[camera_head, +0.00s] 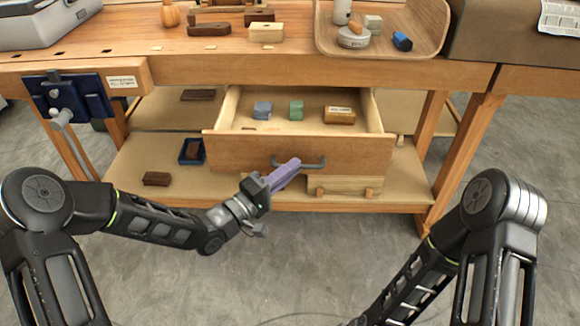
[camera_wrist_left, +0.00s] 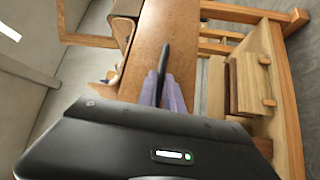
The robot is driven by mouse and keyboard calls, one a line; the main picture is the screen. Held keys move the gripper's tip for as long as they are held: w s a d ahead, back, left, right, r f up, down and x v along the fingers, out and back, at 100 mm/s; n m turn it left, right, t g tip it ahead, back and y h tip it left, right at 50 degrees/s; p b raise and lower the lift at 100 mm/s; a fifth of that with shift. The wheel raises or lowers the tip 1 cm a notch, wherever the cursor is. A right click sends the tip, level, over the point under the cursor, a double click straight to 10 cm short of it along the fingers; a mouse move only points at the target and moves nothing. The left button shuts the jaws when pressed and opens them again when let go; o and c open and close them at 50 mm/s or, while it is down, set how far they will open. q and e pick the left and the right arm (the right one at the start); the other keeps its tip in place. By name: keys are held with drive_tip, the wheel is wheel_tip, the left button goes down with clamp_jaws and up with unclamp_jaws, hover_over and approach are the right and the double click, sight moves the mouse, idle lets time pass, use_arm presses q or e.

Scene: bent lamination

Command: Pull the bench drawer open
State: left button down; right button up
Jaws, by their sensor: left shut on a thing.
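The bench drawer (camera_head: 240,150) is pulled out from under the workbench, and its inside shows in the head view. It holds a blue block (camera_head: 262,110), a green block (camera_head: 296,110) and a tan labelled box (camera_head: 339,115). The dark bar handle (camera_head: 315,163) is on the drawer front. My left gripper (camera_head: 291,167) has its purple fingers shut on the left part of the handle. In the left wrist view the fingers (camera_wrist_left: 172,95) close on the dark handle (camera_wrist_left: 165,58) against the wooden front. My right gripper is out of view; only my right arm shows.
The workbench top (camera_head: 270,65) carries a wooden tray (camera_head: 430,45), wooden planes and a grey case (camera_head: 45,25). A blue vise (camera_head: 68,98) is at the left. The lower shelf (camera_head: 130,160) holds several small items. The floor in front is clear.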

use_arm(q)
drive_tip(key=shift+s, duration=0.1)
drive_tip(key=c, duration=1.5)
unclamp_jaws()
drive_tip(key=v, duration=0.7)
drive_tip(key=shift+s+a+p, duration=0.25)
drive_tip(key=shift+s+p, duration=0.05)
drive_tip(key=shift+p, duration=0.15)
drive_tip(key=shift+f, duration=0.15)
